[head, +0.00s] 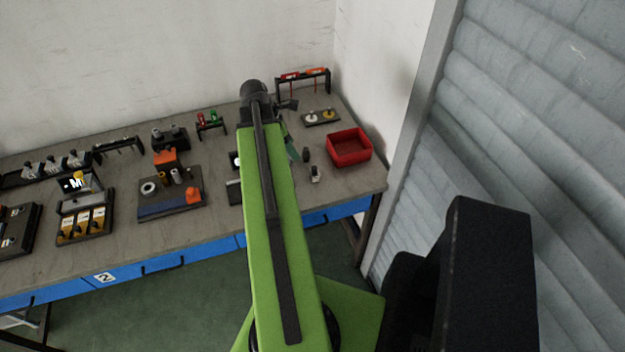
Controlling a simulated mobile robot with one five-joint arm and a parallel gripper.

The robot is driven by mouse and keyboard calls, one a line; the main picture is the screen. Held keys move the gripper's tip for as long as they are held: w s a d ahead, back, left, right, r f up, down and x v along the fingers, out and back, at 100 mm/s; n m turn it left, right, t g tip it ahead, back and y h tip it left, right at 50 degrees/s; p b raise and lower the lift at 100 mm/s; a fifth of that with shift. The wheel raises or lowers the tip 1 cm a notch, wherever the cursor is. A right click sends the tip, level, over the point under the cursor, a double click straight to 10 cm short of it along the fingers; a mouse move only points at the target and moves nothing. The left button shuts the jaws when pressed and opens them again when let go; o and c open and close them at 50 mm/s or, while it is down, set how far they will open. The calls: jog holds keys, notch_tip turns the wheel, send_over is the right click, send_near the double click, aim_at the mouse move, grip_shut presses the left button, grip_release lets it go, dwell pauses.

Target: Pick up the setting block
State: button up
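I cannot tell for certain which thing is the setting block. A small dark block with a pale face (315,173) stands on the grey bench to the right of my arm, in front of the red bin. Another small dark piece (306,155) stands just behind it. My green arm reaches out over the bench, and its dark wrist is at the back. The part that seems to be my gripper (289,105) shows small and dark beside the wrist, behind and above both small pieces. Its fingers are too small and partly hidden to read.
A red bin (349,149) stands near the bench's right end. A dark plate with white and yellow round parts (321,117) and a rack with red and orange items (303,77) are behind it. Several fixtures fill the left side. A wall and grey shutter (530,130) bound the right.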

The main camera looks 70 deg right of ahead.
aim_at(312, 168)
jog(key=b+x, duration=0.3)
jog(key=x, duration=0.1)
jog(key=b+x, duration=0.4)
jog(key=s+b+x, duration=0.1)
jog(key=b+x, duration=0.3)
jog(key=shift+s+d+f, duration=0.1)
jog(key=shift+d, duration=0.2)
jog(key=shift+s+f+b, duration=0.15)
jog(key=shift+b, duration=0.15)
jog(key=shift+d, duration=0.1)
jog(key=b+x, duration=0.4)
jog(key=x, duration=0.1)
jog(key=shift+s+b, duration=0.1)
jog(key=shift+b, duration=0.25)
grip_shut()
